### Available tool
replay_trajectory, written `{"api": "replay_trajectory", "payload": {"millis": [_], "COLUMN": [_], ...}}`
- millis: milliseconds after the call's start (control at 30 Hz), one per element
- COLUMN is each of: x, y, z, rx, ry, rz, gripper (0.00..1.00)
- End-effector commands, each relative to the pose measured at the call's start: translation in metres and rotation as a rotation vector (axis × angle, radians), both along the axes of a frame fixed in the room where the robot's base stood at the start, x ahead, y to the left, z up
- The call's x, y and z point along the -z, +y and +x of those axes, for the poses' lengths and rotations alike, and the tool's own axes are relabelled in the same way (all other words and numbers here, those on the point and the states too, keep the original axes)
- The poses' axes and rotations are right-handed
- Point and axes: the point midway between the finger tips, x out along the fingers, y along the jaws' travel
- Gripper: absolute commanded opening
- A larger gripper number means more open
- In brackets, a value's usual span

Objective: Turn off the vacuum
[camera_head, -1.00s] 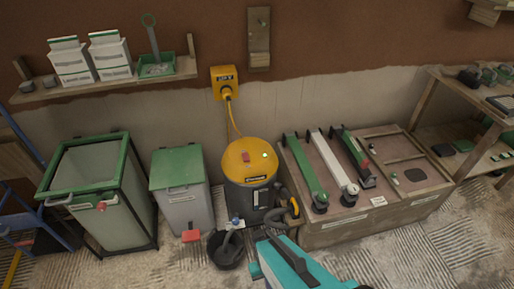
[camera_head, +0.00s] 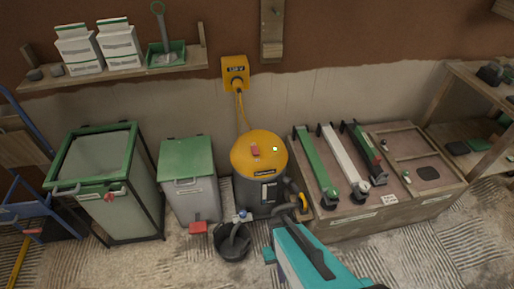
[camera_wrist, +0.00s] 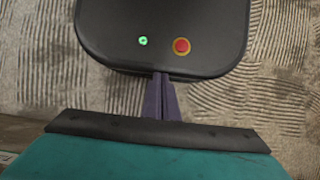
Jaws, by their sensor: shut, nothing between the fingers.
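The vacuum (camera_head: 262,190) stands upright against the wall, with a yellow lid over a dark body. A red switch (camera_head: 254,150) sits on top of the lid, and a small green light (camera_head: 275,149) glows to its right. A yellow cord runs from the vacuum up to a yellow wall socket (camera_head: 235,73). In the head view my teal arm reaches in from the bottom, in front of the vacuum and apart from the switch. In the wrist view my gripper (camera_wrist: 160,76) has its dark fingers together and empty. The vacuum is not recognizable in that view.
A grey bin with a green lid (camera_head: 187,157) and a larger green-framed bin (camera_head: 105,180) stand further left. A wooden bench with long tools (camera_head: 345,222) is close on the right. Ridged floor lies in front.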

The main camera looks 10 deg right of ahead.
Motion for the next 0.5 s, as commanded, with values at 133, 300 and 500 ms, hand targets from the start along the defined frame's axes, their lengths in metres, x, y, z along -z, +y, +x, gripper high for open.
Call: {"api": "replay_trajectory", "payload": {"millis": [133,300,500], "x": [-0.001,-0.008,-0.027], "y": [0.001,0.002,0.002], "z": [0.032,0.085,0.154], "rx": [0.002,0.005,0.005], "ry": [-0.036,-0.096,-0.177], "rz": [0.000,0.001,0.001], "gripper": [0.00,0.00,0.00]}}
